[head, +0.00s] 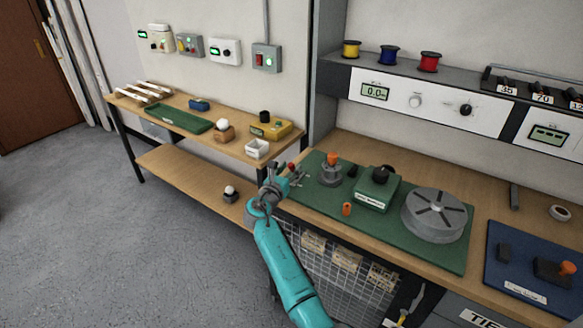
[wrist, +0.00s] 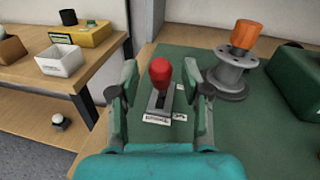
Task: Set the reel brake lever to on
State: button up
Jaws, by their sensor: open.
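The reel brake lever (wrist: 161,72) has a red knob on a short stem in a grey slotted base (wrist: 160,103). Its red knob also shows in the head view (head: 291,166), at the left end of the green mat. White labels lie by the base, too small to read surely. My gripper (wrist: 161,86) is open, with one finger on each side of the lever and gaps to the knob. In the head view my gripper (head: 284,181) hides most of the lever base. I cannot tell which setting the lever is in.
Right of the lever stands a grey spool with an orange top (wrist: 232,72). The green mat (head: 390,236) also carries a green box (head: 376,190), a small orange piece (head: 347,209) and a large grey reel (head: 434,214). A side bench with a white bin (head: 257,149) stands left.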

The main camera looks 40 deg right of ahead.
jog(key=shift+x, duration=0.8)
jog(key=shift+c, duration=0.2)
grip_shut()
